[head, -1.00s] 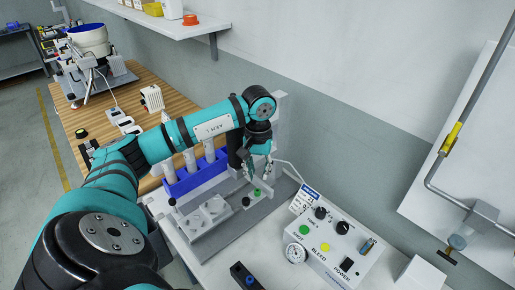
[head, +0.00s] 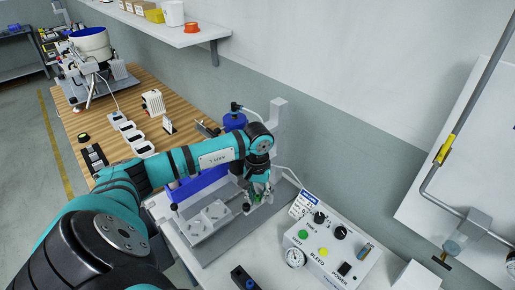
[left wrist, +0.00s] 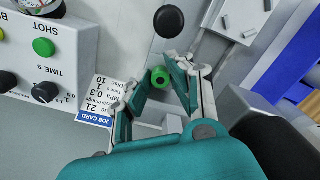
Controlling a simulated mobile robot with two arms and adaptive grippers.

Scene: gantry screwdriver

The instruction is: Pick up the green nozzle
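The green nozzle (left wrist: 160,76) is a small round piece with a dark hole, on the grey fixture plate (head: 232,236). My left gripper (left wrist: 172,72) is open, with its two teal fingers on either side of the nozzle. The nozzle lies closer to the finger at the left of the wrist view; I cannot tell whether they touch. In the head view, my left gripper (head: 256,195) is low over the plate and mostly covers the nozzle. My right gripper is not in view.
A black knob (left wrist: 169,21) stands close to the fingertips. A control box (head: 330,248) with dials and buttons and a job card (left wrist: 93,103) lie beside the plate. A grey post (head: 279,125) rises behind the gripper. A blue rack (head: 203,188) is partly hidden by my arm.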

